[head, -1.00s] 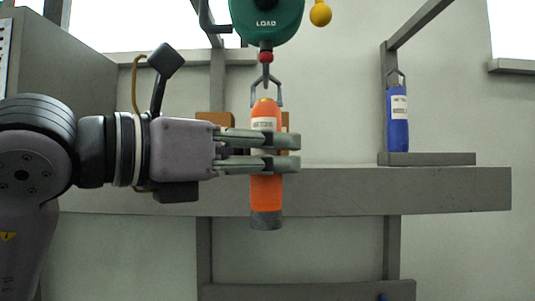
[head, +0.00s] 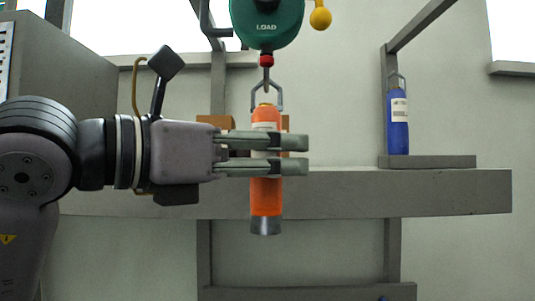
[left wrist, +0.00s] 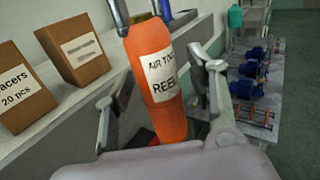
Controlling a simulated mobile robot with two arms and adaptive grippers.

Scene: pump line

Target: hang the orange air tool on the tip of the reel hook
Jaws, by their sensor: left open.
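The orange air tool (head: 266,196) is upright below the green reel (head: 266,22), with its grey bail (head: 281,98) at the reel hook (head: 266,76). The bail appears to be over the hook, but the exact contact is too small to tell. My left gripper (head: 306,155) is open, its fingers crossing the tool's middle and hiding part of it. The left wrist view shows the tool's labelled body (left wrist: 160,80) between the spread fingers (left wrist: 158,100), with visible gaps on both sides. My right gripper is out of view.
A blue tool (head: 398,122) stands upright on a small ledge (head: 440,161) at the right. Brown boxes (left wrist: 75,50) are on the grey shelf (head: 430,194) behind the orange tool. A yellow ball (head: 320,18) hangs right of the reel.

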